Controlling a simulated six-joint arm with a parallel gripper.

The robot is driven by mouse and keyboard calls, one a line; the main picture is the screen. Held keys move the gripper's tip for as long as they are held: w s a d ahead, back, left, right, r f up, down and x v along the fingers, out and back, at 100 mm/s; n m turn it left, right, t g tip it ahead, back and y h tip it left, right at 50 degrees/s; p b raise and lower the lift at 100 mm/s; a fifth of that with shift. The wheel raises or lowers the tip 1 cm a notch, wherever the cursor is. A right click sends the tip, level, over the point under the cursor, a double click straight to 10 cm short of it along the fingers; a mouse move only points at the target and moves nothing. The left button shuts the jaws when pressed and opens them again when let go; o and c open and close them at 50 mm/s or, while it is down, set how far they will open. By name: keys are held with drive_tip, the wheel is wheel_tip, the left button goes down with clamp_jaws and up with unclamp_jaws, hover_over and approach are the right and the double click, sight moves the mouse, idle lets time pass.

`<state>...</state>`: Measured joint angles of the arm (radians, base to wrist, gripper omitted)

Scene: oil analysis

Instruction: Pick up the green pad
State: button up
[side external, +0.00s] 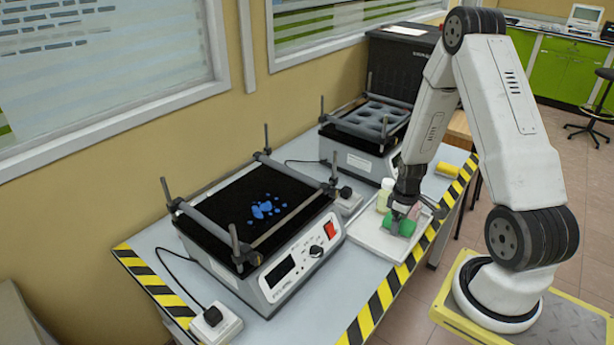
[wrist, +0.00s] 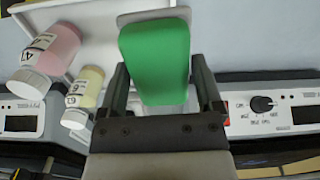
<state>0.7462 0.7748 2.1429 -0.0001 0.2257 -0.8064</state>
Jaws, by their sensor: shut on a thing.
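The green pad (wrist: 155,60) is between the two fingers of my gripper (wrist: 165,95) in the wrist view. It is a rounded green block with a pale underside edge. In the side external view my gripper (side external: 410,212) is shut on the green pad (side external: 407,228), low over the white tray (side external: 372,237). The fingers partly hide the pad there. I cannot tell whether the pad touches the tray.
A pink-filled bottle (wrist: 50,55) and a yellow-filled bottle (wrist: 84,95) with white caps are beside the pad. A shaker with blue spots (side external: 262,205) stands left of the tray, another shaker (side external: 365,135) behind. A yellow cylinder (side external: 447,169) lies near the striped table edge.

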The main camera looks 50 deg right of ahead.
drive_tip(key=s+a+r, duration=0.3)
drive_tip(key=s+a, duration=0.1)
drive_tip(key=s, duration=0.2)
drive_tip(key=shift+r, duration=0.1)
idle(0.5)
drive_tip(key=o, duration=0.6)
drive_tip(key=c, duration=0.5)
drive_tip(key=shift+o, duration=0.2)
wheel_tip(320, 180, up, 22)
drive_tip(key=w+r+n, duration=0.3)
drive_tip(key=w, duration=1.4)
drive_tip(key=w+a+f+n, duration=0.3)
drive_tip(key=w+a+n, duration=0.3)
drive_tip(key=w+a, duration=1.5)
wheel_tip(320, 180, down, 11)
drive_tip(key=w+d, duration=0.1)
drive_tip(key=shift+d, duration=0.3)
